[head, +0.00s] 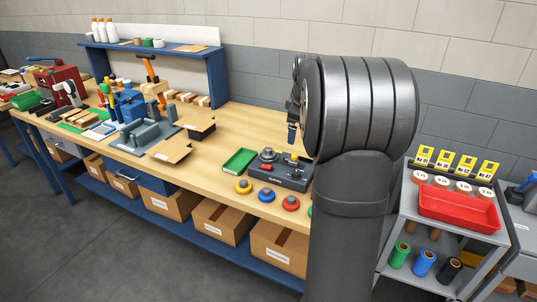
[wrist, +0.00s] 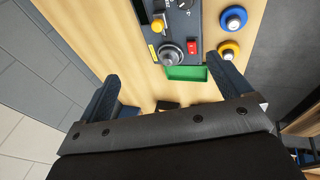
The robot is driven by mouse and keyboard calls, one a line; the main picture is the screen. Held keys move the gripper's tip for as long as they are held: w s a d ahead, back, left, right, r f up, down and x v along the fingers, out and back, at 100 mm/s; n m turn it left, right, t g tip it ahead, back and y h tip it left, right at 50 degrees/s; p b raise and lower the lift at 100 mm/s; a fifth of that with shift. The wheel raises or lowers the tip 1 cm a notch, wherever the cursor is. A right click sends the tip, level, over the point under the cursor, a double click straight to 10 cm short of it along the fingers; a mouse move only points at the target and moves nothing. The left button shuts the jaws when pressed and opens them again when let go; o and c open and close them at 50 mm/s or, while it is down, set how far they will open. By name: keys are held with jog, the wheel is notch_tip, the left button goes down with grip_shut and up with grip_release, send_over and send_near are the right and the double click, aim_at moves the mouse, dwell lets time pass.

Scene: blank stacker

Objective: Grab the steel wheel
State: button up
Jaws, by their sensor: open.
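The likely steel wheel is a round grey knob-like part (head: 267,155) on top of a dark grey block (head: 292,180) on the workbench in the head view. It also shows in the wrist view (wrist: 170,54), near the block's end and between the line of my fingers. My gripper (wrist: 163,68) is open, with its two dark fingers spread apart and nothing between them. In the head view my gripper (head: 293,128) is partly hidden behind my arm and appears above the bench, apart from the wheel.
A green tray (head: 239,161) lies beside the block. Yellow (head: 243,186), blue (head: 266,195) and red (head: 290,203) round pieces line the bench's front edge. Brown cardboard pieces (head: 170,151) lie farther left.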

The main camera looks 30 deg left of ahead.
jog(key=shift+c, duration=1.3)
jog(key=n+h, duration=0.4)
jog(key=n, duration=0.8)
send_near(268, 149)
notch_tip(268, 149, down, 3)
jog(key=shift+d+f, duration=0.15)
jog(key=shift+f, duration=0.05)
jog(key=shift+w+x, duration=0.2)
jog(key=shift+x, duration=1.35)
jog(key=shift+w+x, duration=0.25)
jog(key=shift+x, duration=1.3)
jog(key=shift+r, duration=0.3)
jog(key=c, duration=1.4)
